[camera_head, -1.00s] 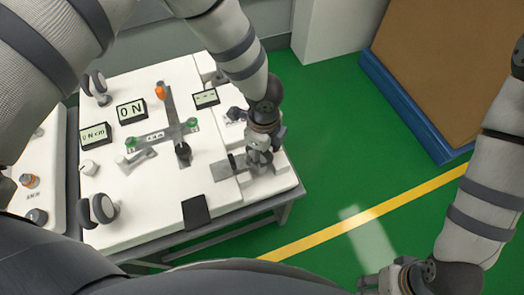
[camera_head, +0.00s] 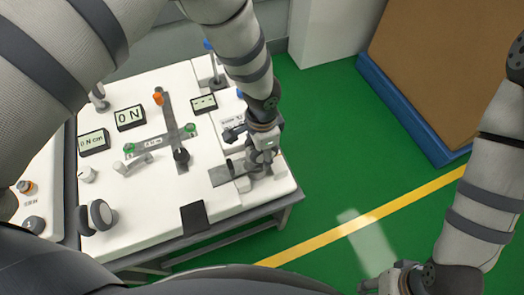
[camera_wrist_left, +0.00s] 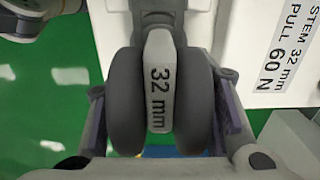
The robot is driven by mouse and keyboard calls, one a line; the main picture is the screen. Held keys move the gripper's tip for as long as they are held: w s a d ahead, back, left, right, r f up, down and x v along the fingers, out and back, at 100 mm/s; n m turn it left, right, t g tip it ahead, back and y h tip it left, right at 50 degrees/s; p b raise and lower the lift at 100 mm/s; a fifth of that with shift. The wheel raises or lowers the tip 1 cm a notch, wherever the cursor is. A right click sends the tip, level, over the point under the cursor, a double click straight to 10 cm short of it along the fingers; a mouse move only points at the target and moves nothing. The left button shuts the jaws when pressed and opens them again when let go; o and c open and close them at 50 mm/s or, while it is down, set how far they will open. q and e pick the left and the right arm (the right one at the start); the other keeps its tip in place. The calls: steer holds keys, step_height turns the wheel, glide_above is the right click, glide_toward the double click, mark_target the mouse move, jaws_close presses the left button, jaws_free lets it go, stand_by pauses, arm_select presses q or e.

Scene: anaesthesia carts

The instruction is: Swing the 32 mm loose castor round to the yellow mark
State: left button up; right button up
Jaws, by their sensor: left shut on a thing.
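The 32 mm castor (camera_wrist_left: 158,95) fills the middle of the left wrist view: two dark grey wheels with a pale centre labelled "32 mm". My left gripper (camera_wrist_left: 165,130) is shut on it, one finger against each wheel's outer side. In the head view my left gripper (camera_head: 260,163) is at the right end of the white bench, and largely hides the castor there. I cannot make out a yellow mark on the bench. My right gripper (camera_head: 398,282) is at the bottom right above the floor, its fingers unclear.
The white bench (camera_head: 240,195) carries a cross-shaped grey fixture (camera_head: 165,130), small displays such as "0 N" (camera_head: 130,117), and a black pad (camera_head: 194,217). Another castor (camera_head: 96,216) sits at the left edge. Green floor with a yellow line (camera_head: 350,225) lies open to the right.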

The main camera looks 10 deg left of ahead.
arm_select(q)
steer(key=o, duration=1.5)
step_height(320, 180, up, 12)
